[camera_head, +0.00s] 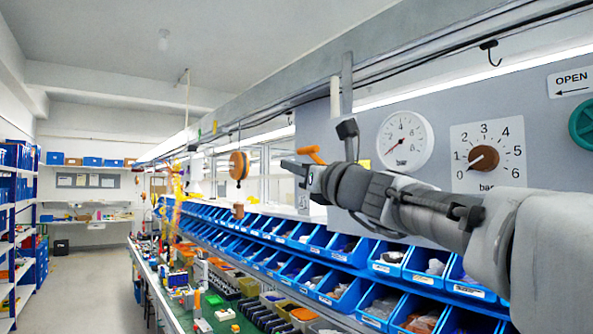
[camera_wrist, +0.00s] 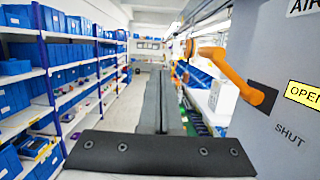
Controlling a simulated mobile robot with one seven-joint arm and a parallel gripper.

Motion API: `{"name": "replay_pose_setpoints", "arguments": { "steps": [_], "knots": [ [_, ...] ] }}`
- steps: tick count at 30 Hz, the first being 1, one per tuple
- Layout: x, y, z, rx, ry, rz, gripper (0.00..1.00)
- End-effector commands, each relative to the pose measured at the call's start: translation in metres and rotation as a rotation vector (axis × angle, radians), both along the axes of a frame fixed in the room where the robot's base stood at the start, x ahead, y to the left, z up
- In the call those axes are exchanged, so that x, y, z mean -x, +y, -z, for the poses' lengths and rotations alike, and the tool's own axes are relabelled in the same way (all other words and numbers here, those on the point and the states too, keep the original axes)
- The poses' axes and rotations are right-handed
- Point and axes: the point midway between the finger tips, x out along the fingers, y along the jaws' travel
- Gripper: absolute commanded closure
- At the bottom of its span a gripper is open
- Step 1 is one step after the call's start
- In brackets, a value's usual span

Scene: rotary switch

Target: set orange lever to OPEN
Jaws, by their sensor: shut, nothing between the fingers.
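The orange lever (camera_wrist: 232,70) sticks out from the grey wall panel in the wrist view, right of my fingers. Its hub (camera_wrist: 257,96) sits on a dark plate, and its arm points up and left, away from the panel. The yellow OPEN label (camera_wrist: 304,95) is right of the hub, and the SHUT marking (camera_wrist: 290,135) is below it. In the head view part of the lever (camera_head: 311,154) shows just above my gripper. My gripper (camera_head: 286,166) is shut and empty. In the wrist view its fingers (camera_wrist: 160,75) lie together, apart from the lever.
The panel also bears a white gauge (camera_head: 404,142), a brown knob (camera_head: 483,158) on a numbered dial, and a green wheel (camera_head: 582,124). Blue bins (camera_head: 345,250) line the bench below my arm. Blue shelves (camera_wrist: 50,70) stand left, with an open aisle between.

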Motion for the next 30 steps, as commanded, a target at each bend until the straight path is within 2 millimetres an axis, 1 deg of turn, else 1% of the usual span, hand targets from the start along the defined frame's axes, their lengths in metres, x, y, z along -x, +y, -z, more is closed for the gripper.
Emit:
{"name": "replay_pose_setpoints", "arguments": {
  "steps": [1,6,12,18,30],
  "knots": [
    [0.011,-0.005,0.003,-0.001,-0.003,0.002,1.00],
    [0.040,-0.019,0.007,0.000,-0.002,0.002,1.00],
    [0.064,-0.030,0.010,0.000,-0.001,0.002,1.00],
    [0.073,-0.033,0.011,-0.001,0.001,0.001,1.00],
    [0.073,-0.034,0.011,-0.001,0.001,0.001,1.00]
  ]
}}
